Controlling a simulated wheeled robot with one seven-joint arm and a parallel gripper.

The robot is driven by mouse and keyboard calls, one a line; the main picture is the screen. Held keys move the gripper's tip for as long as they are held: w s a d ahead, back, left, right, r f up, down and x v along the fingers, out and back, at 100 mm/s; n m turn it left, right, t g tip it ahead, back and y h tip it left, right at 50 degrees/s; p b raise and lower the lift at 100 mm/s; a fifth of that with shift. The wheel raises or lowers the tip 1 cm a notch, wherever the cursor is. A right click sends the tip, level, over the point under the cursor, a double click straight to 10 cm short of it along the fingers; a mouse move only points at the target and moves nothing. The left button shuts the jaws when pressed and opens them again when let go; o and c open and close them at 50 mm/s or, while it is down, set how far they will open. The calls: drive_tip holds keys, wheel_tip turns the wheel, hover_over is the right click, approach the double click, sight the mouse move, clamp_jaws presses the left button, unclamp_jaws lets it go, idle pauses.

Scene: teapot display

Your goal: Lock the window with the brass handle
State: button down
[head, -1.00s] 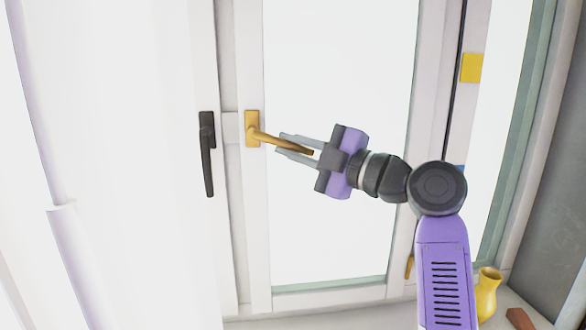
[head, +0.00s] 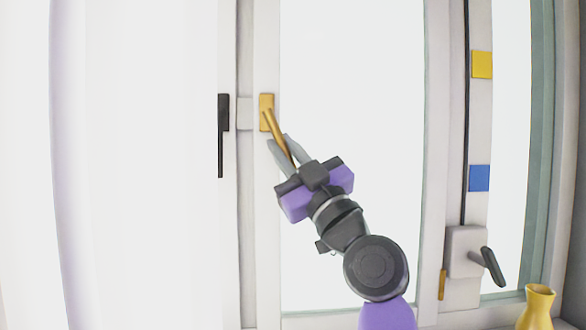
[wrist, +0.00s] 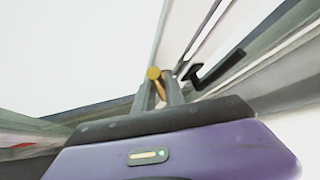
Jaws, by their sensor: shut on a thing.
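The brass handle (head: 275,122) is on the window frame, left of the middle in the head view. Its plate is upright, and its lever slants steeply down and to the right. My gripper (head: 281,146) is shut on the lever, with one finger on each side of it. In the wrist view the handle's rounded brass end (wrist: 153,73) shows between the fingers (wrist: 161,92). The window (head: 350,60) has a white frame and bright glass. The far end of the lever is partly hidden by my gripper.
A black handle (head: 222,130) hangs straight down just left of the brass one. At the right are a grey box with a dark lever (head: 488,265), a yellow square (head: 481,65), a blue square (head: 479,178) and a yellow vase (head: 537,308).

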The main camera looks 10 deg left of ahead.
drive_tip(key=m+t, duration=0.1)
drive_tip(key=a+m+t+h, duration=0.1)
drive_tip(key=m, duration=0.1)
drive_tip(key=m+t+h, duration=0.1)
drive_tip(key=shift+s+a+f+m, duration=0.2)
drive_tip(key=shift+a+f+m, duration=0.15)
drive_tip(key=shift+m, duration=0.05)
drive_tip(key=shift+s+a+m+t+h+p, duration=0.1)
drive_tip(key=shift+a+m+t+h+p, duration=0.15)
drive_tip(key=shift+m+t+h, duration=0.5)
drive_tip(key=shift+a+m+t+h+p, duration=0.25)
drive_tip(key=shift+m+t+h, duration=0.25)
drive_tip(key=shift+m, duration=0.5)
drive_tip(key=shift+s+a+m+t+h+p, duration=0.15)
drive_tip(key=shift+m+t+h+p, duration=0.2)
drive_tip(key=shift+m+t+h, duration=0.4)
drive_tip(key=shift+m, duration=0.3)
drive_tip(key=c, duration=1.4)
unclamp_jaws()
drive_tip(key=v, duration=0.7)
drive_tip(key=shift+s+f, duration=0.3)
drive_tip(key=shift+d, duration=0.15)
